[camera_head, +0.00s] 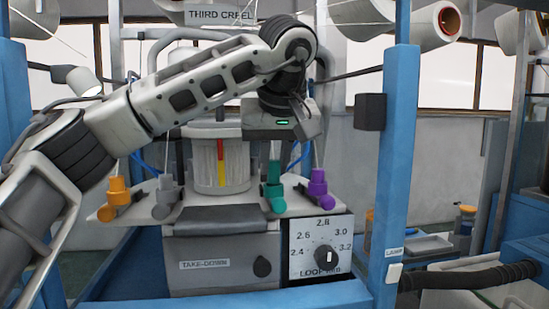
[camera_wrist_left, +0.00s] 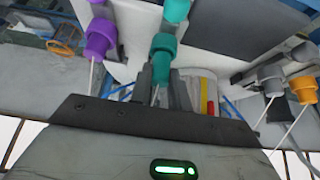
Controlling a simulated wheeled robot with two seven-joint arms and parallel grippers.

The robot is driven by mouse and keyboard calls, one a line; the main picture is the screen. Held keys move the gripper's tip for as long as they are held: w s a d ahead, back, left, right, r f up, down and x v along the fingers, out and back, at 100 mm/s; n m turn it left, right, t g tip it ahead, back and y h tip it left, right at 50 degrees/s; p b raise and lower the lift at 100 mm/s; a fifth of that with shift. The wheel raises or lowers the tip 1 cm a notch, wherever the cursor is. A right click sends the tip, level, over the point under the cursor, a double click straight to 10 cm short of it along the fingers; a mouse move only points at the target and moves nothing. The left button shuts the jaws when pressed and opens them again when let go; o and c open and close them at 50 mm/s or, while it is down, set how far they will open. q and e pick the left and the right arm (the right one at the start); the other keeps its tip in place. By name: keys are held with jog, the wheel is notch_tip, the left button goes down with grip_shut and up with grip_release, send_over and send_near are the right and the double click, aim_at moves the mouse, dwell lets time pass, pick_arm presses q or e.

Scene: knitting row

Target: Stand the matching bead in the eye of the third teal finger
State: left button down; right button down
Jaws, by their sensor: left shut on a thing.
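The teal finger (camera_head: 273,191) is third from the left in the row of coloured yarn fingers in the head view. It also shows in the wrist view (camera_wrist_left: 176,10). My left gripper (camera_head: 287,135) points down above it. A narrow teal piece (camera_head: 275,151), which looks like the bead, is at the jaws, directly over the finger. In the wrist view the dark jaws (camera_wrist_left: 163,88) are close around the lower end of this teal column. The finger's eye is hidden, so I cannot tell whether the bead touches it. My right gripper is not in view.
The purple finger (camera_head: 318,190) stands close on the right, with a thread rising from it. Grey (camera_head: 165,197) and orange (camera_head: 115,199) fingers stand left. A white cylinder (camera_head: 208,165) with red and yellow stripes is behind. A blue post (camera_head: 396,150) rises at right.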

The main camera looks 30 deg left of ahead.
pick_arm(q)
jog(key=shift+f+b, duration=0.35)
jog(key=shift+f, duration=0.4)
jog(key=c, duration=1.2)
grip_release()
jog(key=shift+c, duration=0.2)
jog(key=p+v, duration=0.1)
jog(key=v, duration=1.5)
